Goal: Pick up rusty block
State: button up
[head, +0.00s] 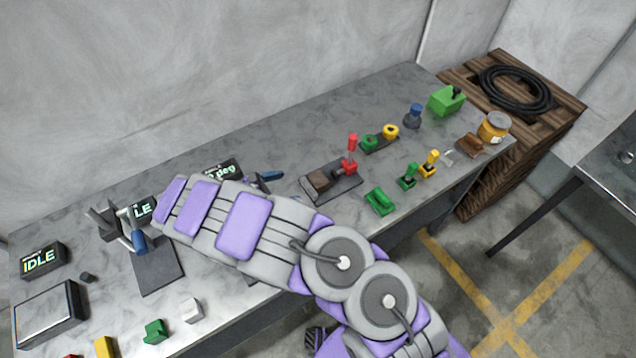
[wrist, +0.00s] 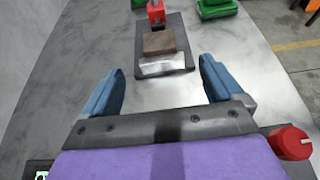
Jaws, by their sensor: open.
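A brown, rusty-looking block (wrist: 160,43) sits ahead of my gripper in the wrist view, on a dark plate (wrist: 184,55) with a shiny metal piece at its near side. In the head view the brown block (head: 318,180) lies on the same plate (head: 345,189), beside a red lever (head: 352,150). My gripper (wrist: 160,82) is open and empty. Its two blue fingers are spread wider than the block, which is beyond the fingertips and not touched. In the head view my arm hides most of the gripper.
A red knob (wrist: 292,142) is at the right of the gripper. Green (head: 380,201) and yellow (head: 430,163) parts stand right of the plate. Another brown block (head: 470,146) lies near the orange-lidded jar (head: 494,127). A clamp stands at left. Bare tabletop surrounds the plate's left side.

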aim_at(315, 180)
jog(key=x, duration=0.3)
jog(key=b+x, duration=0.1)
jog(key=x, duration=0.2)
jog(key=shift+w+a+f, duration=0.1)
jog(key=shift+a+f, duration=0.1)
jog(key=shift+f, duration=0.05)
jog(key=shift+w+f, duration=0.25)
jog(key=shift+w, duration=0.05)
jog(key=x, duration=0.4)
jog(key=b+x, duration=0.1)
jog(key=x, duration=0.1)
jog(key=shift+s+d+r, duration=0.1)
jog(key=shift+d+r, duration=0.1)
jog(key=shift+d, duration=0.25)
jog(key=shift+a, duration=0.4)
jog(key=shift+c, duration=0.6)
jog(key=shift+d, duration=0.15)
jog(key=c, duration=0.3)
jog(key=shift+d, duration=0.15)
jog(key=c, duration=1.2)
jog(key=shift+o, duration=0.2)
